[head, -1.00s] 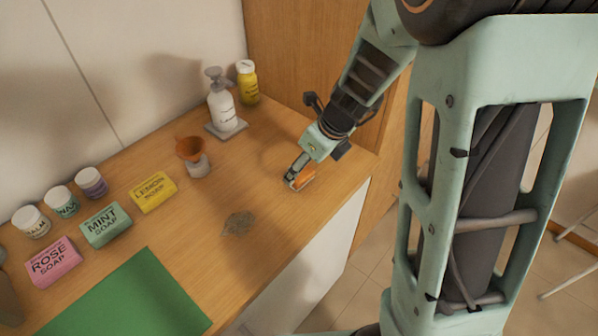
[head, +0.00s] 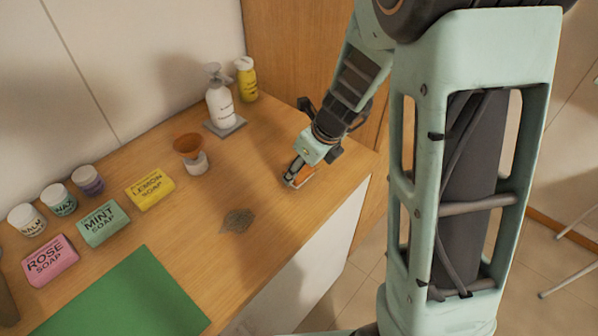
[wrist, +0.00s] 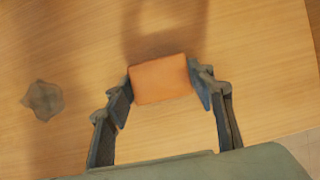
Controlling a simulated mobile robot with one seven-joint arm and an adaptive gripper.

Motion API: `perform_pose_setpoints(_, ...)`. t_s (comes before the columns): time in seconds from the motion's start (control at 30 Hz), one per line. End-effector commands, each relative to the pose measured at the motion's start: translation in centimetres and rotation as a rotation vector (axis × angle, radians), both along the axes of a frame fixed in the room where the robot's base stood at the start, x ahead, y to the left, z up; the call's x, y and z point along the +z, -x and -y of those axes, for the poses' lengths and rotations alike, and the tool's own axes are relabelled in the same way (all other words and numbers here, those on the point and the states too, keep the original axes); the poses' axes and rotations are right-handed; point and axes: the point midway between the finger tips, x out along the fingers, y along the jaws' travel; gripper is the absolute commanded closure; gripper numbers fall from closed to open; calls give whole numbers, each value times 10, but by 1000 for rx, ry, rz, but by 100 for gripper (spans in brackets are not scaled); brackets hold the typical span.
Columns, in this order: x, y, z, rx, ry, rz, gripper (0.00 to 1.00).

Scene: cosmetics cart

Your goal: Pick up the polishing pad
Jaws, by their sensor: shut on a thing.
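The polishing pad, seen as an orange block (head: 304,175), is on the wooden counter near its right front edge. In the wrist view the orange pad (wrist: 160,79) sits between the two fingertips, with a finger against its left and right sides. My gripper (wrist: 162,82) is shut on it. In the head view my gripper (head: 294,175) points down at the counter and hides part of the pad. I see no clear gap between pad and counter.
A grey smudge-like patch (head: 238,221) lies left of the gripper. An orange funnel-topped jar (head: 189,147), a white pump bottle (head: 220,105) and a yellow bottle (head: 246,80) stand behind. Several soaps, including lemon soap (head: 150,189), and a green mat (head: 120,300) are at left.

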Motion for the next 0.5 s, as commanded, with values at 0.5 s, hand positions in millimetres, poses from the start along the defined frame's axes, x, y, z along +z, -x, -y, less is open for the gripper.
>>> perform_pose_setpoints(0.5,67,-1,-1,3,0,5,75)
